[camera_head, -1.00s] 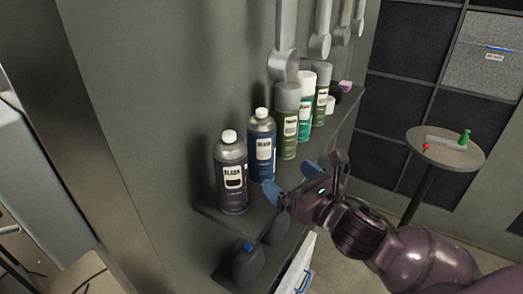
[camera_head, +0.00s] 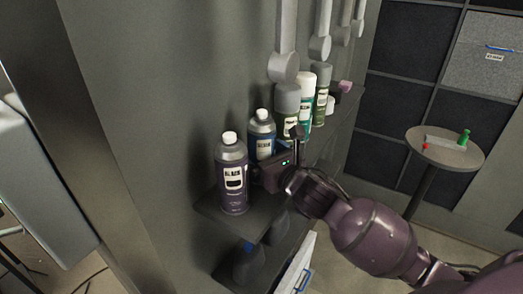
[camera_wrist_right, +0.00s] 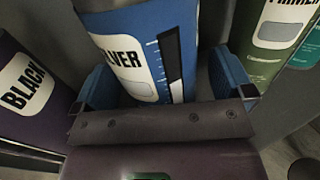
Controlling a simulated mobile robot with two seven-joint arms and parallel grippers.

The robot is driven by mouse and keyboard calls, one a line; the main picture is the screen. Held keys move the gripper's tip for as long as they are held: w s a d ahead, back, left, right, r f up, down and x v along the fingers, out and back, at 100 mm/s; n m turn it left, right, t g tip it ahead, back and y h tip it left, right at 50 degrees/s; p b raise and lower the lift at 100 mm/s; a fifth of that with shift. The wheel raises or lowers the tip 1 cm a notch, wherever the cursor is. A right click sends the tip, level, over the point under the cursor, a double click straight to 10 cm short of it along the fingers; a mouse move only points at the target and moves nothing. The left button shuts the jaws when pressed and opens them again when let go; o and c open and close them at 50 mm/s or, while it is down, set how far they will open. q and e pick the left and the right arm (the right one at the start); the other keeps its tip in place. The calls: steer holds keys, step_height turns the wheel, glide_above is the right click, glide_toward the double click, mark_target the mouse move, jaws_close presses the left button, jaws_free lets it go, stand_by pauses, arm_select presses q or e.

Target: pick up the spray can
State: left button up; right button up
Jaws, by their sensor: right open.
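Several spray cans stand in a row on a dark wall shelf (camera_head: 213,207). A blue can (camera_head: 262,146) with a white cap stands second from the near end; its lower part is hidden behind my right gripper (camera_head: 274,164). In the right wrist view the blue can (camera_wrist_right: 140,55) shows the label letters "LVER" and sits between the two blue fingers of my open right gripper (camera_wrist_right: 165,82). A gap shows beside the right finger; I cannot tell whether either touches the can. My left gripper is out of view.
A purple can (camera_head: 232,185) labelled "BLACK" stands close on the left. A green can (camera_head: 287,128) stands close on the right. Grey tools (camera_head: 284,65) hang above. Dark bottles (camera_head: 248,262) stand on a lower shelf. A round table (camera_head: 445,152) stands far right.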

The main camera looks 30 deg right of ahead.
steer(key=shift+w, duration=0.3)
steer(key=c, duration=1.1)
